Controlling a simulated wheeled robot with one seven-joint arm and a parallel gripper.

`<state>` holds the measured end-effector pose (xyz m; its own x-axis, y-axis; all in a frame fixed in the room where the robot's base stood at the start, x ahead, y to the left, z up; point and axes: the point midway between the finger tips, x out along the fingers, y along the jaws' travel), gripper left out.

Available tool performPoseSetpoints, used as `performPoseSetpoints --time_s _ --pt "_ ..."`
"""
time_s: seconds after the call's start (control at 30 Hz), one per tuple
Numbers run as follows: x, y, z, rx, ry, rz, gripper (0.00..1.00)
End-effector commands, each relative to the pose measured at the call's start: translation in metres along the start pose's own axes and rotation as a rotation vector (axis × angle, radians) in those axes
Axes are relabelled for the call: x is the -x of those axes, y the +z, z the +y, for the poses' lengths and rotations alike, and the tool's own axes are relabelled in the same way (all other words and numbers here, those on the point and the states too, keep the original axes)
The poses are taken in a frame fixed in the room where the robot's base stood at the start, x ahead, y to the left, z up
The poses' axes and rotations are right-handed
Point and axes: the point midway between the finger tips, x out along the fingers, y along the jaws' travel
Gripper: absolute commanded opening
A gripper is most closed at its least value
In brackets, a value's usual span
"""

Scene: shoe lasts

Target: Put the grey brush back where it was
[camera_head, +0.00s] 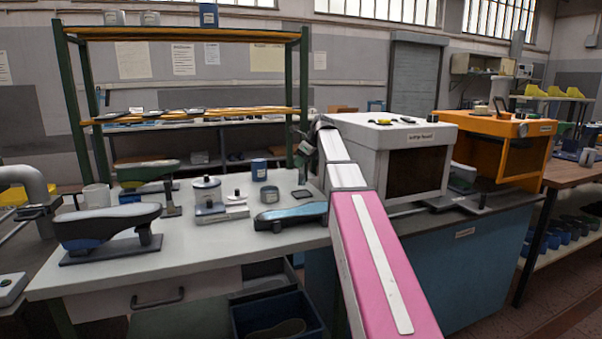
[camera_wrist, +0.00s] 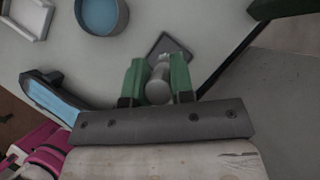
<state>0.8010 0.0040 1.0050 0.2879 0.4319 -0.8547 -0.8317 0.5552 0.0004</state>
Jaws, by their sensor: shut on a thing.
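My gripper (camera_wrist: 157,72) shows in the wrist view, its two green fingers closed on either side of a grey, rounded piece, which I take to be the grey brush (camera_wrist: 158,88). Only part of the brush shows; its bristles cannot be made out. Just beyond the fingertips, a dark square pad (camera_wrist: 172,46) lies on the white tabletop. The same pad shows in the head view (camera_head: 302,196), near the right end of the white table. In the head view my arm hides most of the gripper, and the brush cannot be made out there.
A blue shoe form (camera_head: 290,215) lies in front of the pad. A blue can (camera_head: 259,170) stands behind and left of it. A white-and-grey stand (camera_head: 208,198) is further left. A white machine (camera_head: 400,145) stands to the right. The white table (camera_head: 195,247) has bare room in front.

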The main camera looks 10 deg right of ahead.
Motion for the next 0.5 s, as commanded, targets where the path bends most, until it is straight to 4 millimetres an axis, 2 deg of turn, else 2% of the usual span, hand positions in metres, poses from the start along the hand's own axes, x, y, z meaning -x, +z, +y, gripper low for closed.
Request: performPoseSetpoints --time_s 0.13,0.33,0.5 --pt "-0.008 -0.006 0.0 0.0 0.001 0.0 0.0" --pt "-0.031 -0.02 0.0 0.0 0.001 0.0 0.0" --pt "-0.035 -0.022 -0.001 0.0 0.0 0.0 0.0"
